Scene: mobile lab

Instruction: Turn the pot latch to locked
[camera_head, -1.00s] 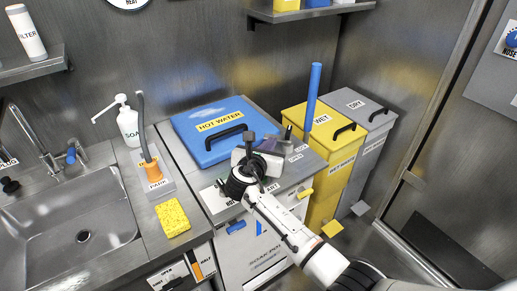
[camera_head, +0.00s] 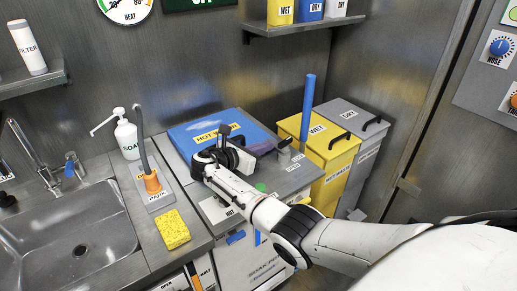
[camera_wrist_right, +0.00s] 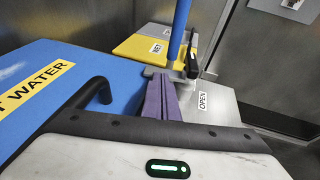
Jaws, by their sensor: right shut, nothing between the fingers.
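The soak pot has a blue lid (camera_head: 190,133) labelled HOT WATER, which also fills the left of the wrist view (camera_wrist_right: 40,75). A small grey latch (camera_head: 285,143) stands on the metal top right of the lid. In the wrist view a grey latch piece (camera_wrist_right: 155,72) lies at the fingertips; I cannot tell whether they touch. An OPEN label (camera_wrist_right: 203,100) is to its right. My right gripper (camera_head: 274,146) reaches across the lid's right side toward the latch. Its purple fingers (camera_wrist_right: 160,88) are together and empty. My left gripper is out of view.
A yellow WET WASTE bin (camera_head: 330,165) and grey DRY bin (camera_head: 370,150) stand to the right. The sink (camera_head: 70,240), sponge (camera_head: 172,230) and soap bottle (camera_head: 127,138) are on the left.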

